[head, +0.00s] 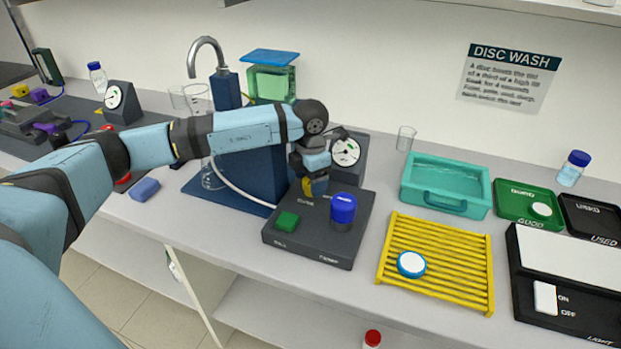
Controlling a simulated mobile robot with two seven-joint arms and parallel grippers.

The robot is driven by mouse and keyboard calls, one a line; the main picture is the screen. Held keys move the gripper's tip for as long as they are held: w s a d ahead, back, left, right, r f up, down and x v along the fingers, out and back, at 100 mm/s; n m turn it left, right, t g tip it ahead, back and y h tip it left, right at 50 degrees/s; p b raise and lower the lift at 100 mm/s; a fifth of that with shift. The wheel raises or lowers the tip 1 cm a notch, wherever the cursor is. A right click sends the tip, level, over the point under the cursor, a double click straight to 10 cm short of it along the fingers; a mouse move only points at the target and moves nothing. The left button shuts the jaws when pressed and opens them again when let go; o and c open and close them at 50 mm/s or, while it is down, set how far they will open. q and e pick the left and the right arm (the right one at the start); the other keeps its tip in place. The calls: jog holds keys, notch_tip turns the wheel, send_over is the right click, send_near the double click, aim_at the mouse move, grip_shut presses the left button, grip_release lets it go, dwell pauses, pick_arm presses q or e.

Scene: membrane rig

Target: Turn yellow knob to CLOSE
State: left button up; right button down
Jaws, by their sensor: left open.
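The yellow knob (307,188) stands at the back left of a dark grey panel (300,250), and most of it is hidden by my left gripper. My left gripper (314,190) points down over the knob from above, with its jaws open around or right beside it; I cannot tell whether they touch. The knob's pointer is hidden and the small lettering near it is too blurred to read, so its setting cannot be told. My right gripper is not in view.
A dial gauge (346,152) stands close behind my gripper. A yellow rack (438,262) with a blue-rimmed disc (411,264) and a teal basin (447,185) lie to the right.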

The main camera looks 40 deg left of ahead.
pick_arm(q)
jog(key=shift+r, duration=0.1)
notch_tip(320, 180, up, 14)
dwell(0.4)
jog(key=shift+f, duration=0.25)
